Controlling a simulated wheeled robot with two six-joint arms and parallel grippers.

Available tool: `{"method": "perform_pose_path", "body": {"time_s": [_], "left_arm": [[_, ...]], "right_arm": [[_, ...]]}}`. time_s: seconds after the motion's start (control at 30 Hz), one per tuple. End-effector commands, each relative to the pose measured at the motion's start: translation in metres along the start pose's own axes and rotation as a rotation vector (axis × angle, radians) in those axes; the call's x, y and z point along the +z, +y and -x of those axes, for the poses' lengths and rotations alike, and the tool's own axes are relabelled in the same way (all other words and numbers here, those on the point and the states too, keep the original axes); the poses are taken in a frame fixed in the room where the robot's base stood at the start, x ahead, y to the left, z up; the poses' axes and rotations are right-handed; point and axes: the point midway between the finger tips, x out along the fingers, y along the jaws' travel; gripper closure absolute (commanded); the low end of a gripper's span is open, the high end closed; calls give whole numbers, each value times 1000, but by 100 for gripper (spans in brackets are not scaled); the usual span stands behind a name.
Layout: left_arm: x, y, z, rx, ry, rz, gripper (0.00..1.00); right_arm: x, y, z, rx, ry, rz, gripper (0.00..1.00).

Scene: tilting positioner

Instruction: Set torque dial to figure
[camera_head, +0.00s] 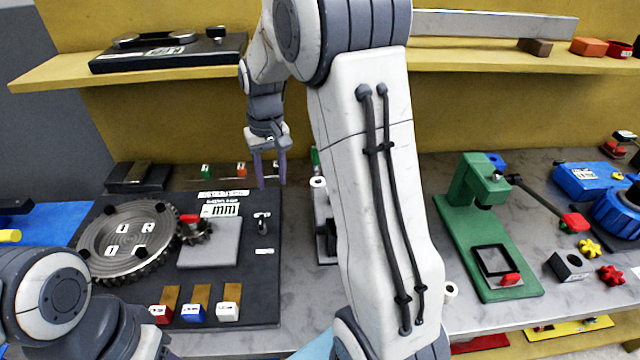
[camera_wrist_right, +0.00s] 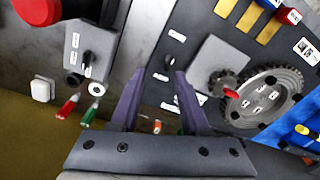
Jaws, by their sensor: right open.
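My right gripper (camera_head: 269,184) is open and empty, fingers pointing down above the back right edge of the dark gear board (camera_head: 262,290). In the wrist view the gripper (camera_wrist_right: 160,76) has that board beyond its fingertips. A small black knob (camera_head: 262,225) with white labels sits at the board's right side. Another dark knob (camera_wrist_right: 87,57) is on a grey panel (camera_wrist_right: 92,30) in the wrist view. I cannot tell which knob is the torque dial, nor read its figure. My left arm is at the lower left; its gripper is out of view.
The board carries a large toothed disc (camera_head: 125,238), a small gear (camera_head: 195,232) and a grey plate (camera_head: 210,250). A red button (camera_wrist_right: 38,8) rises beside the grey panel. A green press (camera_head: 500,250) stands at the right. A shelf (camera_head: 60,73) runs behind.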

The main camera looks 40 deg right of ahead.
Motion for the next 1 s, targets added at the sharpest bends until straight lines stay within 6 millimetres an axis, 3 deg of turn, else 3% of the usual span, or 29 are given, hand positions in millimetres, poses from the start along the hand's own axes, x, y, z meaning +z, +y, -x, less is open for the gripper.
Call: {"method": "perform_pose_path", "body": {"time_s": [0.03,0.1,0.2,0.3,0.47,0.8,1.0], "left_arm": [[0,0,-2,0,0,0,50],[0,0,-3,0,0,0,50],[0,0,-4,0,0,0,50],[0,0,-5,0,0,0,50],[0,0,-2,0,0,0,50],[-1,1,13,0,0,1,50],[-1,1,18,0,0,1,50]], "right_arm": [[-19,41,-12,6,-6,-93,54],[-35,85,-22,12,-8,-184,54],[-46,134,-33,19,-10,-277,54],[-49,162,-40,23,-11,-330,54],[-50,174,-52,24,-15,-351,54],[-49,172,-112,24,-16,-346,54],[-48,172,-138,24,-14,-346,54]]}}
